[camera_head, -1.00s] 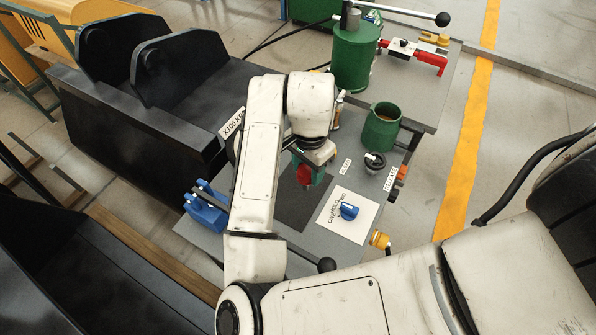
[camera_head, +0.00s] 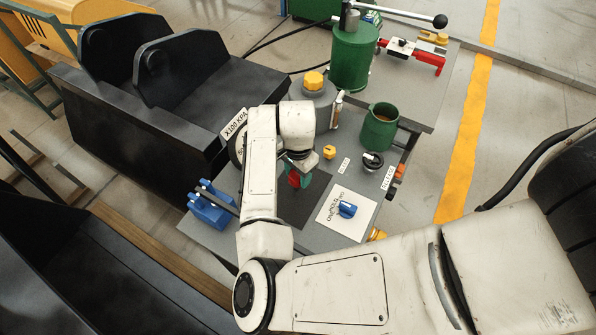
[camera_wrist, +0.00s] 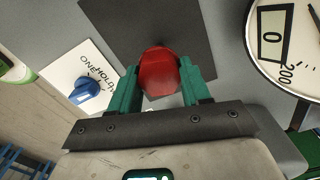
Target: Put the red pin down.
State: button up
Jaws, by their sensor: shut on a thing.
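The red pin (camera_wrist: 158,74) is between the green fingers of my gripper (camera_wrist: 160,82) in the wrist view. The fingers are shut on it from both sides. In the head view the pin (camera_head: 294,180) shows as a small red patch in my gripper (camera_head: 299,174), over the dark mat (camera_head: 312,205) on the grey table. The mat also shows behind the pin in the wrist view (camera_wrist: 185,25). I cannot tell whether the pin touches the mat; its lower end is hidden.
A blue knob (camera_head: 347,210) on a white card is right of the mat. A blue holder (camera_head: 208,212) is on the left. A round dial gauge (camera_wrist: 290,50) is close by. A green cup (camera_head: 380,128), black knob (camera_head: 372,161) and yellow-capped grey part (camera_head: 314,92) stand farther back.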

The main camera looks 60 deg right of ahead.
jog(key=shift+f, duration=0.1)
jog(key=shift+f, duration=0.1)
jog(key=o, duration=1.2)
notch_tip(320, 180, up, 12)
jog(key=shift+r+b, duration=0.2)
jog(key=shift+b, duration=0.8)
jog(key=shift+s, duration=0.1)
